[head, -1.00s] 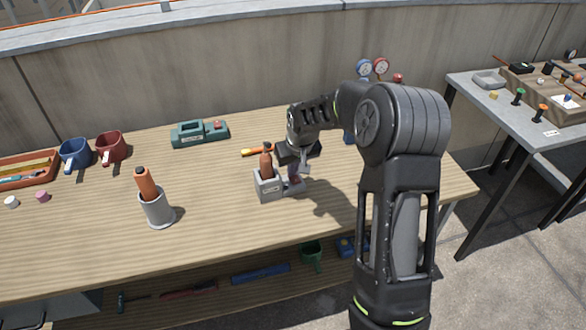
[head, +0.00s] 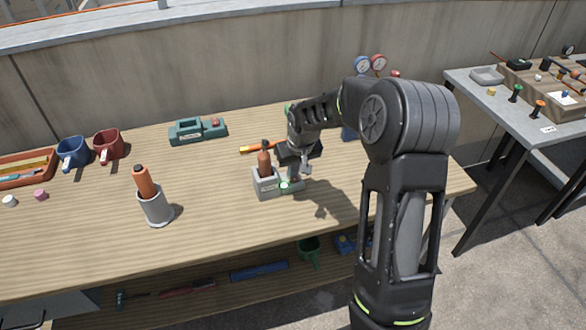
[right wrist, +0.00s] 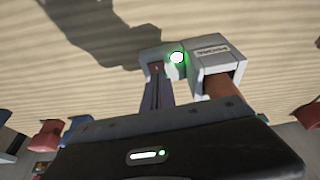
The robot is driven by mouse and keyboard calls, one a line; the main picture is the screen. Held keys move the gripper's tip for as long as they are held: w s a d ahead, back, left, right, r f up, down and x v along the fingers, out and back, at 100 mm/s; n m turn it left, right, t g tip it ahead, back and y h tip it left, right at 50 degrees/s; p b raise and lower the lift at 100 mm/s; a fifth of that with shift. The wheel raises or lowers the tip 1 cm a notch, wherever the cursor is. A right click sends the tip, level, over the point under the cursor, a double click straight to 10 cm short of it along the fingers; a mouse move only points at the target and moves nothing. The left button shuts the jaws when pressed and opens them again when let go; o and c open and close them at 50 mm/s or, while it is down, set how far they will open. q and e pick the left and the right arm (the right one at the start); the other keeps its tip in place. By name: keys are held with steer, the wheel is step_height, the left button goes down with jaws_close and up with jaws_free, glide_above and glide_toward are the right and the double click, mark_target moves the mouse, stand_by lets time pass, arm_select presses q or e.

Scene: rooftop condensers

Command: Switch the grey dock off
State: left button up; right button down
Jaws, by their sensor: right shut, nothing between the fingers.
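The grey dock (head: 265,187) stands on the wooden bench with a brown-handled tool (head: 264,163) upright in it. A round button (head: 284,186) on its low right part glows green. The right wrist view also shows the dock (right wrist: 212,49), its label, and the lit button (right wrist: 177,57). My right gripper (head: 305,169) is shut and empty, just right of the dock and above the bench. In the right wrist view its fingers (right wrist: 157,75) point towards the button; I cannot tell whether they touch the dock. My left gripper is not in view.
A teal dock (head: 197,132) with a red button lies behind. A grey cup (head: 155,208) holding an orange-handled tool stands to the left. An orange tool (head: 259,147) lies behind the dock. The front bench is clear.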

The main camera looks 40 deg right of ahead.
mark_target(293, 179)
step_height(293, 179, up, 4)
steer(key=shift+a+f+p, duration=0.1)
steer(key=shift+p, duration=0.85)
steer(key=b+v, duration=0.1)
steer(key=v, duration=0.8)
steer(key=shift+s+r+b, duration=0.3)
steer(key=d+b, duration=0.1)
steer(key=b, duration=0.3)
steer(key=shift+w+r, duration=0.15)
steer(key=shift+w, duration=0.25)
